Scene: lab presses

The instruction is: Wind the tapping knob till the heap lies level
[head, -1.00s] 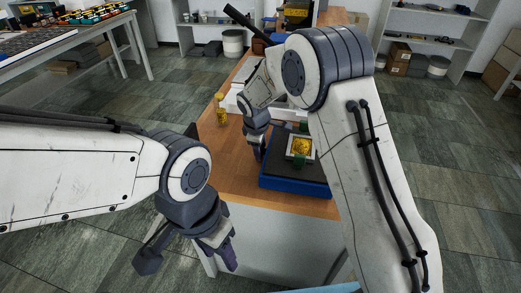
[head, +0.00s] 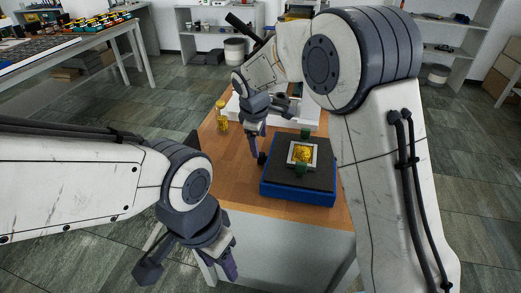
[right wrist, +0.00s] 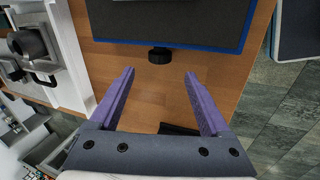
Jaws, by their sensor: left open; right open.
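A yellow heap (head: 302,153) lies in a pale square frame (head: 290,154) on the dark top of a blue-sided tapping unit (head: 296,195). Green blocks (head: 304,134) sit at two sides of the frame. The black tapping knob (head: 262,158) sticks out of the unit's left side; it also shows in the right wrist view (right wrist: 160,56). My right gripper (head: 268,132) is open and empty beside the unit; in its wrist view the knob is just beyond the fingertips, between their lines. My left gripper (head: 192,273) is open and empty, left of the table.
The wooden table (head: 232,180) has bare room left of the unit. A yellow bottle (head: 222,117) stands at its left edge. White equipment (head: 312,117) stands behind the unit. A side table (head: 100,45) and shelves (head: 205,28) are farther back.

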